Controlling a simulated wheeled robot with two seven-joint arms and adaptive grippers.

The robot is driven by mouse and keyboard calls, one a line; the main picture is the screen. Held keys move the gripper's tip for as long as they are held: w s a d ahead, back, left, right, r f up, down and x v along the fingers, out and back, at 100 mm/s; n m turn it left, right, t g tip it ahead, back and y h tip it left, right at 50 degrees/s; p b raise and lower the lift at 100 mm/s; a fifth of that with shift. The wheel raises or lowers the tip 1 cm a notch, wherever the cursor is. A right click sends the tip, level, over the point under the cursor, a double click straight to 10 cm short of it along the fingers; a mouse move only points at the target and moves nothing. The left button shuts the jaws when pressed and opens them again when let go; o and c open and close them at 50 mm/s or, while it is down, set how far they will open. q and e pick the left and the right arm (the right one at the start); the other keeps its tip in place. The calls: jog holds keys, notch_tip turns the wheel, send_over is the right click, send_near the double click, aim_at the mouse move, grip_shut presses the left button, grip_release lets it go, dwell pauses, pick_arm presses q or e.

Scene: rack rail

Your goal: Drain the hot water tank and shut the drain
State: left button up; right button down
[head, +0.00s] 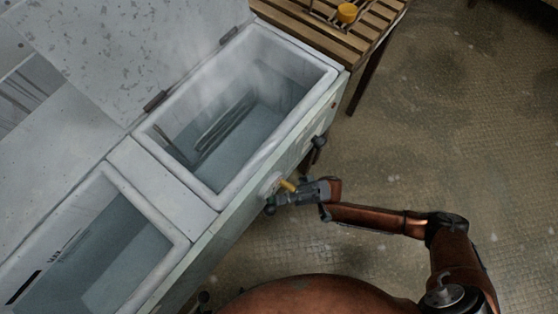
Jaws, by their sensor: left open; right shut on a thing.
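The tank with steam rising from it (232,170) is in the middle of the head view, its lid raised. It holds bluish water, and dark bars show in it. A drain valve with a yellow handle (287,185) sits on the front of the cabinet below this tank. My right gripper (281,195) is at the valve, shut on the yellow handle. The gripper hides part of the valve, so I cannot tell the handle's exact angle. My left gripper is not in view.
A second tank (177,249) with water, no steam visible, is at lower left. A dark knob (319,141) sticks out of the cabinet front. A slatted wooden table (292,18) with a yellow object (347,12) stands behind. The floor (450,130) at right is clear.

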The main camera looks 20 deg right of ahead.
jog(key=c, duration=2.3)
grip_release()
jog(key=v, duration=1.2)
jog(key=shift+c, duration=0.4)
